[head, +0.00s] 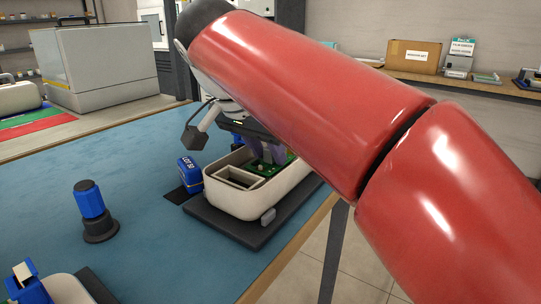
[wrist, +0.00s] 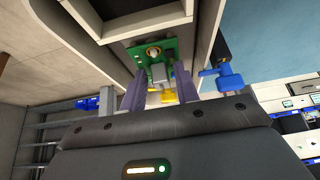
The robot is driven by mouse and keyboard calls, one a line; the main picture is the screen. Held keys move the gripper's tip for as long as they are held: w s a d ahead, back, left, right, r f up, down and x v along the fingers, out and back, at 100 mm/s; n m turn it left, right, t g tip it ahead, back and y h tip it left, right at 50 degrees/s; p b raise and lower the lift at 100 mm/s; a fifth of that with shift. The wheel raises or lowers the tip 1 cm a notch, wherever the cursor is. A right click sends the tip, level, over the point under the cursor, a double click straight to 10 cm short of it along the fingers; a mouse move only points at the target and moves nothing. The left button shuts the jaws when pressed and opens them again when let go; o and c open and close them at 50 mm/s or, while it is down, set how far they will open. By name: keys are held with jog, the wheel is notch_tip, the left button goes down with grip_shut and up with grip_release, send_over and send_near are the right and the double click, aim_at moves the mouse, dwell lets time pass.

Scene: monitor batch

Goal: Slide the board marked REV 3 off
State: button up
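A green circuit board (head: 268,166) sits inside the open cream housing (head: 240,202) on a dark base at the bench's right edge. In the wrist view the board (wrist: 152,51) carries a round brass-coloured part and a grey block. No REV 3 marking can be read. My gripper (head: 268,150) reaches down over the board with its purple fingers. In the wrist view my gripper (wrist: 160,74) has its fingertips apart, one on each side of the grey block, close to the board. I see no clear contact. My red arm hides part of the housing's far side.
A blue box marked LOT 50 (head: 189,172) stands left of the housing. A blue-capped dark post (head: 92,211) stands on the mat, and another housing (head: 62,290) is at the lower left. The blue mat (head: 150,240) between is clear.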

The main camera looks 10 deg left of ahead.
jog(key=shift+w+f, duration=0.1)
jog(key=shift+f, duration=0.25)
grip_shut()
jog(key=shift+r+p, duration=0.35)
jog(key=shift+r, duration=0.15)
jog(key=shift+r+p, duration=2.3)
jog(key=shift+r, duration=0.05)
